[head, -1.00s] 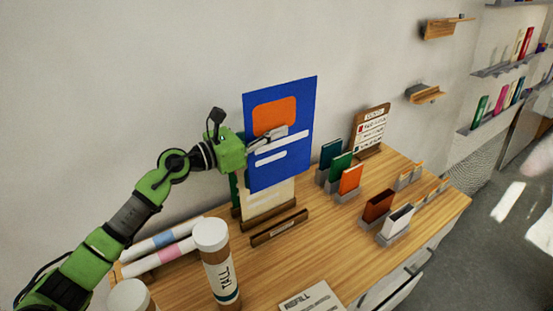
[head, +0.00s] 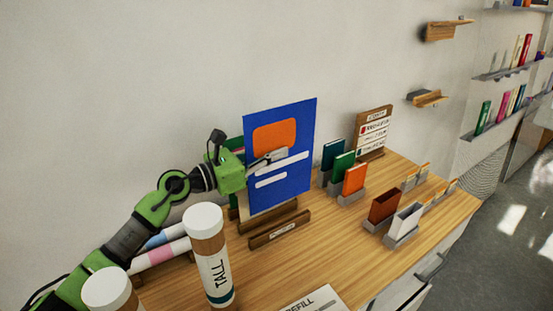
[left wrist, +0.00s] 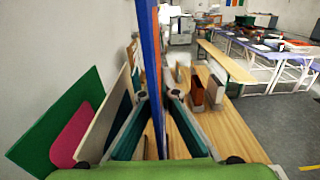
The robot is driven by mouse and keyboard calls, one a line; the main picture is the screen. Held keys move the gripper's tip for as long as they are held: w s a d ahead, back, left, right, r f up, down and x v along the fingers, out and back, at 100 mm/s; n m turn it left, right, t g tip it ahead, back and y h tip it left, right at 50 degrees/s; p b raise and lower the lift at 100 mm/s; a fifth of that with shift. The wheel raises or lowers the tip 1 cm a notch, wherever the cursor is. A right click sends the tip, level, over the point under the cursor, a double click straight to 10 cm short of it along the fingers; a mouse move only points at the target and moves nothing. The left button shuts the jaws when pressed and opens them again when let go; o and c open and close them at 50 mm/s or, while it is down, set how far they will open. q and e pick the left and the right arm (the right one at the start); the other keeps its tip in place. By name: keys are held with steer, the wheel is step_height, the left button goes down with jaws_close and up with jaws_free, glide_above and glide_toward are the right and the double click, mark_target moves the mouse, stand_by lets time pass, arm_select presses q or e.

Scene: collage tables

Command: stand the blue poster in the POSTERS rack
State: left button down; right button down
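The blue poster (head: 293,190), with an orange block and white bars, is upright in my left gripper (head: 270,158). In the left wrist view the poster (left wrist: 150,50) is seen edge-on between the two fingers of the gripper (left wrist: 158,98). The wooden rack (head: 262,240) stands on the table below, with a small label too small to read. The poster's lower edge is just above or at the rack; I cannot tell whether it touches. A green poster (left wrist: 60,125) with a pink block and a pale one (left wrist: 105,118) stand behind it. My right gripper is not in view.
Two lidded tubes, one marked TALL (head: 212,265), stand at the front left. Rolled papers (head: 165,250) lie behind them. Book holders (head: 352,182) and a list sign (head: 374,132) are to the right.

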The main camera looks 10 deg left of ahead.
mark_target(276, 192)
arm_select(q)
steer(key=shift+f+b, duration=3.3)
steer(key=shift+f, duration=0.75)
steer(key=shift+f, duration=0.1)
steer(key=shift+f+b, duration=1)
steer(key=shift+b, duration=0.15)
steer(key=shift+f, duration=0.15)
steer(key=shift+f+b, duration=1.05)
steer(key=shift+b, duration=0.1)
